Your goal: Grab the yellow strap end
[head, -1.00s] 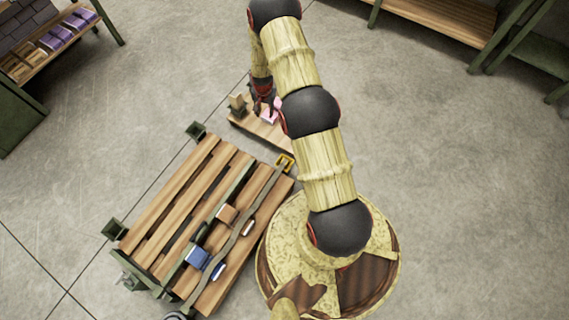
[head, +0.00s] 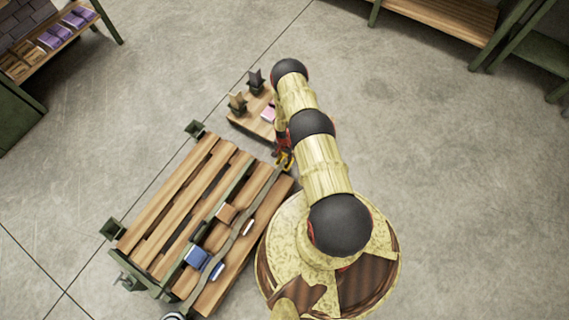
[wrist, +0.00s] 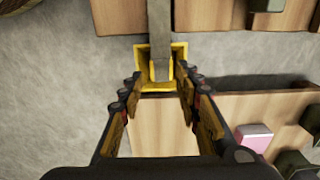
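The yellow strap end (wrist: 143,62) is a square, frame-like piece at the end of a grey strap (wrist: 160,35), near the upper middle of the wrist view. My gripper (wrist: 161,78) is open, with one fingertip on each side of the yellow end's near part. I cannot tell whether either fingertip touches it. In the head view, my gripper (head: 285,160) is at the far right corner of the slatted wooden pallet cart (head: 165,195) and mostly hides the yellow end. The strap (head: 235,235) runs along the cart's right side.
Small items, including a blue box (head: 197,257), lie by the strap on the cart. A low wooden platform (head: 243,122) beyond it holds dark bookend-like pieces and a pink block (head: 268,114). Shelves stand at the room's edges. The floor to the right is clear.

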